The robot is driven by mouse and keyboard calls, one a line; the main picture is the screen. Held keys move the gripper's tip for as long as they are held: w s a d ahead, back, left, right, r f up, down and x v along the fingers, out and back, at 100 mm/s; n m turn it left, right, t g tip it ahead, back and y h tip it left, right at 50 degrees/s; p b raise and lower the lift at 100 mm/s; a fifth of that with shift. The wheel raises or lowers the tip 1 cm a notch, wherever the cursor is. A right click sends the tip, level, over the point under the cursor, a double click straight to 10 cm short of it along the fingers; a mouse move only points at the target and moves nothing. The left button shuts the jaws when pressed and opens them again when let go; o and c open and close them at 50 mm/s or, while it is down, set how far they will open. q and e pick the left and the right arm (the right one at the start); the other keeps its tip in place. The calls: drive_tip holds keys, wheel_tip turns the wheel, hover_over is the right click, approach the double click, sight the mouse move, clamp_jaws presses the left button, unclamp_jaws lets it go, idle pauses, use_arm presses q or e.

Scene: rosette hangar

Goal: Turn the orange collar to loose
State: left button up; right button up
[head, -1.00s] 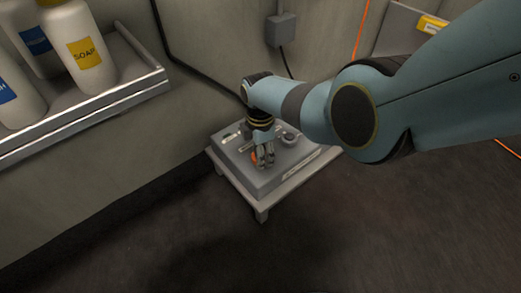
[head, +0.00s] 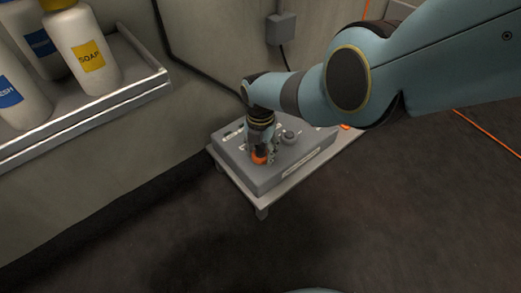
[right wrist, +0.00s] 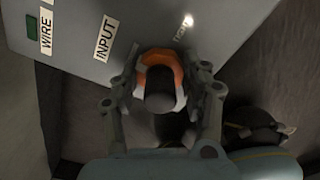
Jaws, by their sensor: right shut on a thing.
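The orange collar (head: 259,160) sits on top of a grey box (head: 262,182). In the right wrist view the orange collar (right wrist: 159,60) is a ring around a dark round stem (right wrist: 160,88). My right gripper (head: 262,150) comes down from above onto it. In the right wrist view the fingers of my right gripper (right wrist: 165,78) stand on either side of the collar and are shut on it. The fingers hide part of the collar in the head view. My left gripper is not in view.
The box stands on a low table (head: 262,209) by the wall. A round grey knob (head: 290,137) is beside the collar. Labels WIRE (right wrist: 45,30) and INPUT (right wrist: 106,40) mark the box. A shelf (head: 120,92) with bottles is at left. The floor in front is clear.

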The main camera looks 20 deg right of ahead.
drive_tip(key=shift+n, duration=0.4)
drive_tip(key=o, duration=1.2)
drive_tip(key=shift+c, duration=0.2)
wheel_tip(320, 180, up, 12)
drive_tip(key=shift+f, duration=0.1)
